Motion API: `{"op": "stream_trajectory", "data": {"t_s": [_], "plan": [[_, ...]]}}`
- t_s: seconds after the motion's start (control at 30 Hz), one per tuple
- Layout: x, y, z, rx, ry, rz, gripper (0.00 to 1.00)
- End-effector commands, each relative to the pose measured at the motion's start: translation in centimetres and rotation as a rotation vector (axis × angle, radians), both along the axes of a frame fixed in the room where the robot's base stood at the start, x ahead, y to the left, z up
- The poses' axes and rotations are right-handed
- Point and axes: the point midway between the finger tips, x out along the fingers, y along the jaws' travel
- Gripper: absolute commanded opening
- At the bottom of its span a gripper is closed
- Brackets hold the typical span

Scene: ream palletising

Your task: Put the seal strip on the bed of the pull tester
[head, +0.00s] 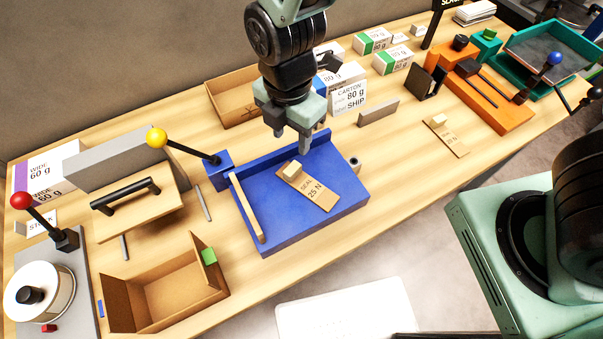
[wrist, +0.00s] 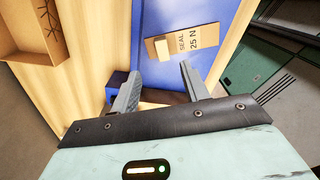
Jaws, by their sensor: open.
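A tan seal strip marked "SEAL 25 N" (head: 315,193) lies flat on a blue slab-like bed (head: 270,228), with a small pale block (head: 291,170) at its far end. The strip also shows in the wrist view (wrist: 205,35), beyond my fingertips. A second tan strip marked 25 N (head: 452,140) lies on the table before an orange device (head: 505,115) with a blue-knobbed lever. I cannot tell for sure which device is the pull tester. My gripper (head: 293,146) is open and empty above the blue bed's far side, apart from the strip.
Open cardboard boxes stand at front left (head: 165,290) and behind (head: 232,97). Paper packs (head: 349,97) and a grey block (head: 379,111) stand to the back right.

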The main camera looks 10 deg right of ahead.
Motion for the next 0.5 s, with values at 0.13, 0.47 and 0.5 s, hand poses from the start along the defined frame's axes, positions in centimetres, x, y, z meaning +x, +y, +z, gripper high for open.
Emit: {"op": "stream_trajectory", "data": {"t_s": [0.13,0.47,0.5], "plan": [[-0.1,-0.2,-2.8,-0.005,0.003,-0.002,0.45],[0.0,-0.1,-5.4,-0.001,0.000,-0.001,0.45],[-0.1,-0.1,-5.7,-0.002,0.001,-0.002,0.45]]}}
